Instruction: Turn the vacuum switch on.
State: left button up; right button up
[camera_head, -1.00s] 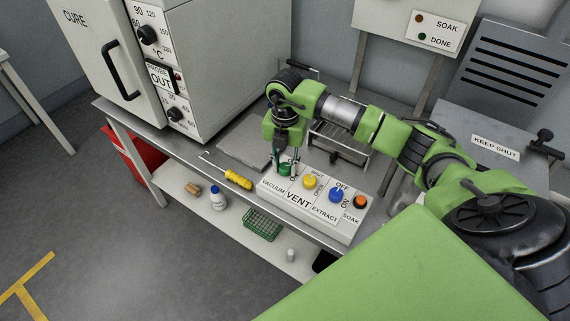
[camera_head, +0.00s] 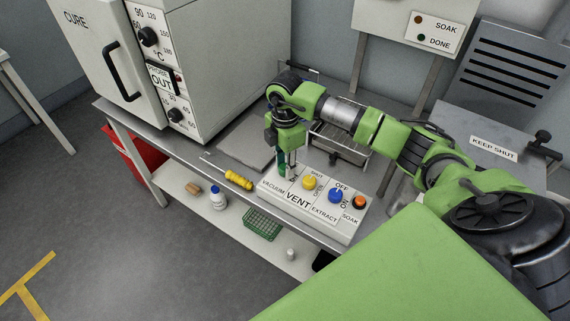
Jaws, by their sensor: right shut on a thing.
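The vacuum switch (camera_head: 281,168) is a green knob at the left end of the white control box (camera_head: 330,222), above the printed word VACUUM. My right gripper (camera_head: 287,170) points down over this end of the box and is shut on the green knob. Its fingers cover much of the knob and part of the markings beside it, so the knob's exact setting is hard to read. My left gripper does not show.
On the box sit a yellow knob (camera_head: 309,182), a blue knob (camera_head: 335,195) and an orange button (camera_head: 359,202). The cure oven (camera_head: 205,60) stands at the left; a wire rack (camera_head: 340,150) is behind.

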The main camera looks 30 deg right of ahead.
jog(key=shift+w+d+r, duration=0.1)
dwell(0.5)
jog(key=o, duration=1.1)
notch_tip(320, 180, up, 12)
jog(key=shift+f, duration=0.1)
